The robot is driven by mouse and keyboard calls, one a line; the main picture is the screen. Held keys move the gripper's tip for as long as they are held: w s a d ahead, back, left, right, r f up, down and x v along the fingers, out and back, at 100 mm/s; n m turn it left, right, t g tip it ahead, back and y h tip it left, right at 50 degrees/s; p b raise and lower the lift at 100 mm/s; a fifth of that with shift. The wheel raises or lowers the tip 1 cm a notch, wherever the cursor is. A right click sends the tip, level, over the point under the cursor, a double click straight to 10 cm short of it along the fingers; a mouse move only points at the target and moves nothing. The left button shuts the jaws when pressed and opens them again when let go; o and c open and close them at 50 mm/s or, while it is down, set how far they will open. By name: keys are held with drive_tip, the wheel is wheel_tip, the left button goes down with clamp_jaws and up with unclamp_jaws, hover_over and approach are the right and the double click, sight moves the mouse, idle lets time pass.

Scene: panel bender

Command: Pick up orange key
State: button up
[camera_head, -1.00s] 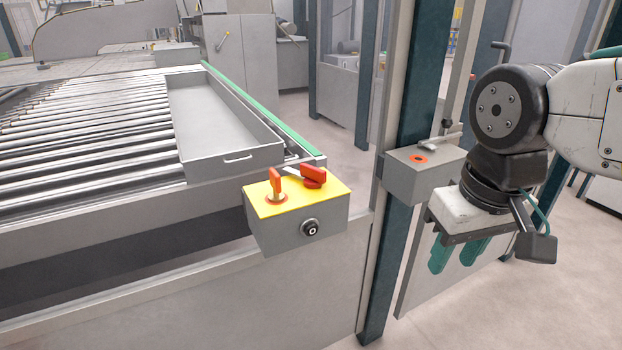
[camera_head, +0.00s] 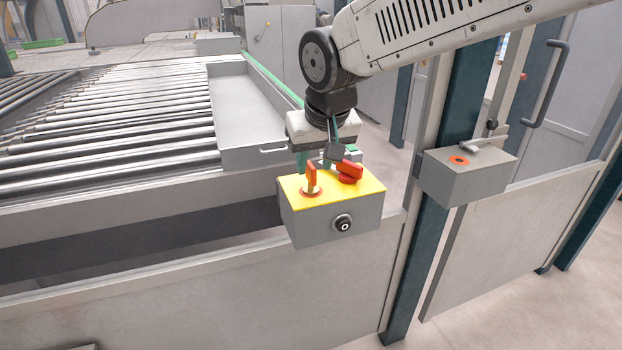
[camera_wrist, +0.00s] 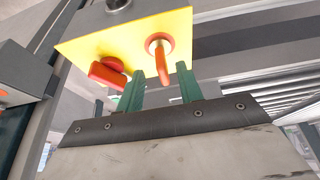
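The orange key (camera_head: 311,179) stands upright in a round lock on the yellow top of a grey control box (camera_head: 320,225). In the wrist view the key (camera_wrist: 161,62) appears between and beyond the two green fingertips, with a visible gap to each. My gripper (camera_head: 325,160) is open and empty, pointing down just behind the key and close to it. Its fingers (camera_wrist: 160,72) are spread apart in the wrist view. Part of the fingers is hidden behind the box's red handle in the head view.
A red rotary handle (camera_head: 348,171) sits right of the key, near one finger. A black knob (camera_head: 343,223) is on the box's front. A second grey box (camera_head: 470,175) with an orange ring is on the right. A roller conveyor (camera_head: 120,130) and grey tray (camera_head: 255,110) lie behind.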

sight(312, 165)
drive_tip(key=x, duration=0.4)
drive_tip(key=shift+w+a+f, duration=0.15)
drive_tip(key=shift+a+f, duration=0.05)
clamp_jaws()
drive_tip(key=shift+r, duration=0.15)
drive_tip(key=shift+r, duration=0.6)
wheel_tip(312, 165, up, 2)
drive_tip(key=shift+r, duration=0.2)
drive_tip(key=s+d, duration=0.2)
drive_tip(key=s, duration=0.5)
drive_tip(key=s+d+r, duration=0.1)
drive_tip(key=s+d, duration=0.1)
drive_tip(key=s, duration=0.6)
drive_tip(key=shift+s+d, duration=0.25)
